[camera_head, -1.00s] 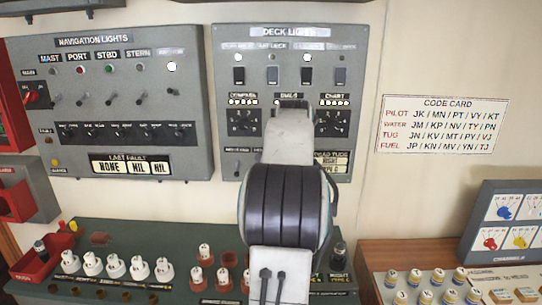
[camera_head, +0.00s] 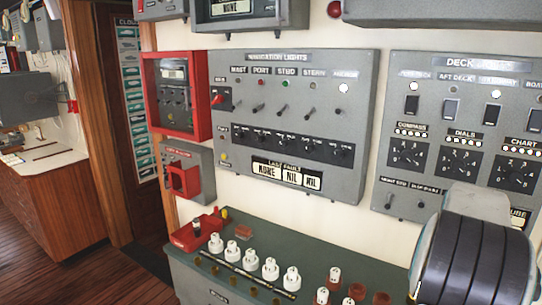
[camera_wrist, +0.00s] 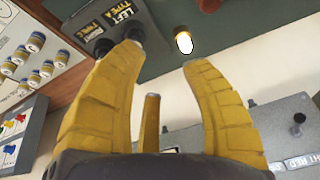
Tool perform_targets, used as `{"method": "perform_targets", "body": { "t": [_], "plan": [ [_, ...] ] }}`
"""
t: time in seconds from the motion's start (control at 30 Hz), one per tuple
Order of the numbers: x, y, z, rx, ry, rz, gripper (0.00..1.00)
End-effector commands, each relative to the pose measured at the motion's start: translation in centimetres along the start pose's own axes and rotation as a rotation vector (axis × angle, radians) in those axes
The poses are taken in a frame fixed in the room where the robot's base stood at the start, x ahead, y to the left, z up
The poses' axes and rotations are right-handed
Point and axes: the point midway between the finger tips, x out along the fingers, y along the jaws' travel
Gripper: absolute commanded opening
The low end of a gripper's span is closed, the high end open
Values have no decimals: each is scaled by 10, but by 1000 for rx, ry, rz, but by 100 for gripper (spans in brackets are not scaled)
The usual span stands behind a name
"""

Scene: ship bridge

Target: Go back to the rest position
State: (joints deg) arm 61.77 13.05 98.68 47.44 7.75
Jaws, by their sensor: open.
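My gripper (camera_wrist: 160,60) shows in the wrist view with its yellow fingers spread apart and nothing between them. The navigation lights panel (camera_head: 290,100) is on the wall in the middle.
Open wooden floor (camera_head: 85,270) and a doorway lie at the left.

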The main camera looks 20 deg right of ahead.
Motion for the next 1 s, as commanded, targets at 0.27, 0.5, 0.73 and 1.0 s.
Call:
{"method": "perform_targets", "body": {
  "t": [0.27, 0.5, 0.73, 1.0],
  "plan": [
    [-28, -41, 170, -349, -206, -43, 42],
    [-63, -66, 286, -662, -196, -132, 42],
    [-98, -86, 332, -916, -64, -274, 42],
    [-124, -103, 356, -1087, 20, -396, 42]
  ]
}}
